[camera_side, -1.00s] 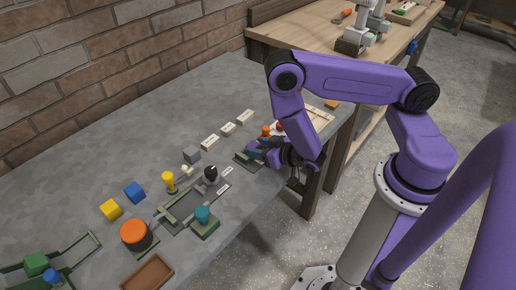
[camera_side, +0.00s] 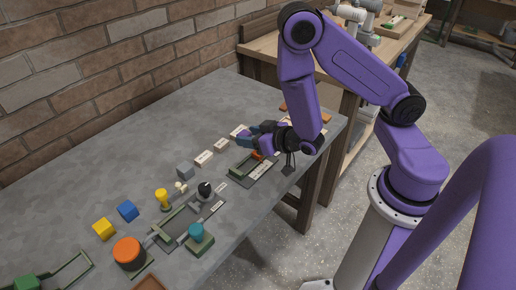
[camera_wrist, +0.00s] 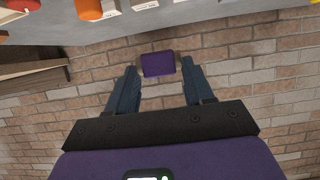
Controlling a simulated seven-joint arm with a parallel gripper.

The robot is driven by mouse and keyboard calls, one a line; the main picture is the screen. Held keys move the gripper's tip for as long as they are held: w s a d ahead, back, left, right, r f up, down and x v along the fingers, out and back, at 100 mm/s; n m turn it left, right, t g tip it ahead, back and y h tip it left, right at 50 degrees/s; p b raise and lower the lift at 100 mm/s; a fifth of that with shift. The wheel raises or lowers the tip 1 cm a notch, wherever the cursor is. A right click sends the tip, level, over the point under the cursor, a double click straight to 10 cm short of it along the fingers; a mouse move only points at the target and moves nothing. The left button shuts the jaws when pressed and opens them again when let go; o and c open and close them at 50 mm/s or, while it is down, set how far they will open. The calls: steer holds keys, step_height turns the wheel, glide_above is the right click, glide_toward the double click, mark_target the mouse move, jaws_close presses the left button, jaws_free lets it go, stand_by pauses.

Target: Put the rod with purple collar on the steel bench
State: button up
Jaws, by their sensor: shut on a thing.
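My gripper (camera_side: 252,139) is level and held above the right part of the grey steel bench (camera_side: 105,178), near a green-edged tray. In the wrist view, the purple collar (camera_wrist: 158,64) shows as a purple block between the two fingertips of my gripper (camera_wrist: 157,78). My gripper is shut on the rod with purple collar. The rod itself is mostly hidden, with only a little tan edge beside the collar. In the side view my fingers cover most of it.
The back left of the bench is clear. A brick wall (camera_side: 70,80) stands behind.

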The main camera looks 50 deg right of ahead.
steer(key=w+d+r, duration=0.3)
steer(key=w+r, duration=0.2)
steer(key=r, duration=0.1)
glide_above(253, 171)
steer(key=f, duration=0.4)
steer(key=w+f, duration=0.1)
steer(key=shift+d+f, duration=0.1)
steer(key=shift+f, duration=0.3)
steer(key=shift+s+f, duration=0.35)
steer(key=shift+s, duration=0.2)
steer(key=shift+f, duration=4.8)
steer(key=shift+f, duration=0.2)
steer(key=o, duration=1)
